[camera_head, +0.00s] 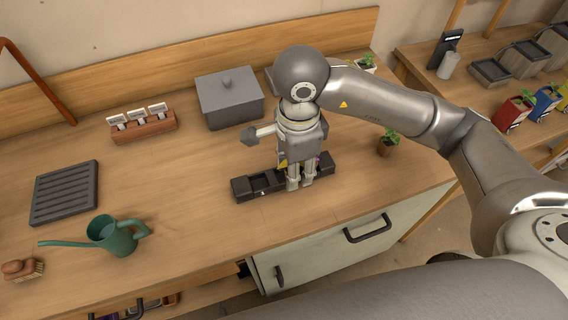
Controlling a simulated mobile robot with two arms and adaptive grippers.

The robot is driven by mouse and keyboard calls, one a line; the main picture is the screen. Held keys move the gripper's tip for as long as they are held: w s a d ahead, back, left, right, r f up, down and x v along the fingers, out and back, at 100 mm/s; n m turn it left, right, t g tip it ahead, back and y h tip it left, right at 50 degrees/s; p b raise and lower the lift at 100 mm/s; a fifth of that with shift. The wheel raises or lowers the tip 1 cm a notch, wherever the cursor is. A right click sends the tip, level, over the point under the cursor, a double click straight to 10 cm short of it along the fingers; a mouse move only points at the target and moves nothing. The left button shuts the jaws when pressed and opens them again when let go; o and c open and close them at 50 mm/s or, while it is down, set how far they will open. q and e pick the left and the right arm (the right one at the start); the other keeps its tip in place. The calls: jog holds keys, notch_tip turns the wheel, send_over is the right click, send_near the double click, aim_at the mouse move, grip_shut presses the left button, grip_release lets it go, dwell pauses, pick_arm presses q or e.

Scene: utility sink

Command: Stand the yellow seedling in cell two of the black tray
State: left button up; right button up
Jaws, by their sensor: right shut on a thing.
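The black tray (243,189) lies on the wooden bench, long and low, with its cells in a row. My right gripper (299,184) points down over the middle and right part of the tray. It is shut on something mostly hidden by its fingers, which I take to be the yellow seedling. A small yellow patch shows at the gripper's left side, but I cannot tell whether it is the seedling or a label. Which cell lies under the fingers, and whether the held thing touches the tray, I cannot tell. My left gripper is not in view.
A grey lidded box (229,98) and a wooden label holder (143,127) stand behind. A green watering can (112,236), a slatted grey tray (64,192) and a brush (23,269) are left. A brown-potted seedling (386,145) stands right.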

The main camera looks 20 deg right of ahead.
jog(key=w+f+p, duration=0.2)
jog(key=w+f, duration=0.5)
jog(key=shift+w+d, duration=0.1)
jog(key=shift+w, duration=0.1)
notch_tip(320, 180, down, 2)
jog(key=shift+f+p, duration=0.1)
jog(key=shift+p, duration=0.95)
jog(key=shift+f, duration=0.45)
jog(key=shift+f+b, duration=0.25)
jog(key=shift+b, duration=0.1)
jog(key=o, duration=1)
jog(key=shift+r, duration=0.15)
jog(key=shift+o, duration=0.2)
